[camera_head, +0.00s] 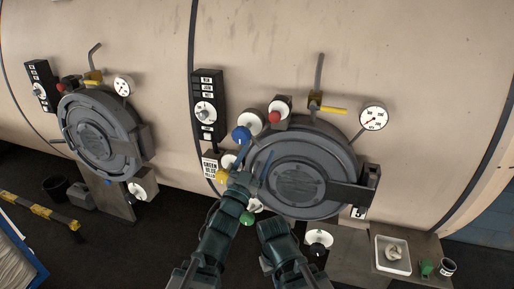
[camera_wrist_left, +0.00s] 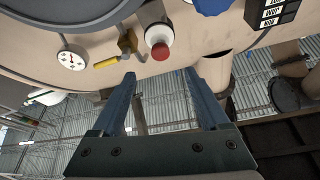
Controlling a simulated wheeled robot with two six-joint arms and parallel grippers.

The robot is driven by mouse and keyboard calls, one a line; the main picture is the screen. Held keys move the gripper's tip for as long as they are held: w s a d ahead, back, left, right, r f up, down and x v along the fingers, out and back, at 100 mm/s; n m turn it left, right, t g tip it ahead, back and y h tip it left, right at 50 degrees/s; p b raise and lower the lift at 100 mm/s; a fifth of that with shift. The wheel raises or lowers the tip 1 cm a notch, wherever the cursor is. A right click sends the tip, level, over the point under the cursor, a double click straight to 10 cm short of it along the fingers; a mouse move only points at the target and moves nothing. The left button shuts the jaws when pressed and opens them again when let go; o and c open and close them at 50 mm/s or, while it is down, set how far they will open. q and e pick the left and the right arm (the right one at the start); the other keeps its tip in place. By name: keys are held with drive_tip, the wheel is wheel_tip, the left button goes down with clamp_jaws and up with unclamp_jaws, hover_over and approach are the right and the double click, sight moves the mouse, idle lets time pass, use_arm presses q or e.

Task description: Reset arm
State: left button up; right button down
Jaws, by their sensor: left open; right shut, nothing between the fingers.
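My left gripper (camera_head: 253,168) reaches up in front of the left edge of the round grey hatch (camera_head: 297,178) on the right, below the blue knob (camera_head: 241,134). In the left wrist view its two blue-grey fingers (camera_wrist_left: 160,74) are spread apart with nothing between them. The red-tipped knob (camera_wrist_left: 160,46) shows beyond the gap. My right gripper (camera_head: 277,229) is lower, in front of the hatch's lower edge. It is shut and empty; its fingertips are hard to make out.
Around the hatch are a control panel (camera_head: 207,105), a yellow-handled valve (camera_head: 328,108) and a gauge (camera_head: 373,117). A white tray (camera_head: 378,262) and a green cup (camera_head: 426,267) stand on the lower right ledge. A second hatch (camera_head: 99,136) is at left.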

use_arm(q)
drive_tip(key=a+f+n+g+y+b, duration=0.2)
drive_tip(key=f+g+y, duration=0.2)
drive_tip(key=f, duration=0.8)
drive_tip(key=a+f+n+g+y+b, duration=0.2)
drive_tip(key=f+g+y, duration=0.2)
drive_tip(key=f, duration=0.7)
drive_tip(key=s+a+f+g+y+b, duration=0.1)
drive_tip(key=s+f+g, duration=0.5)
drive_tip(key=s, duration=0.4)
drive_tip(key=s+a+f+g+y+b, duration=0.1)
drive_tip(key=s+f+g+b, duration=0.1)
drive_tip(key=s+f+g, duration=0.4)
drive_tip(key=s+f, duration=0.2)
drive_tip(key=s, duration=0.3)
drive_tip(key=shift+w, duration=0.1)
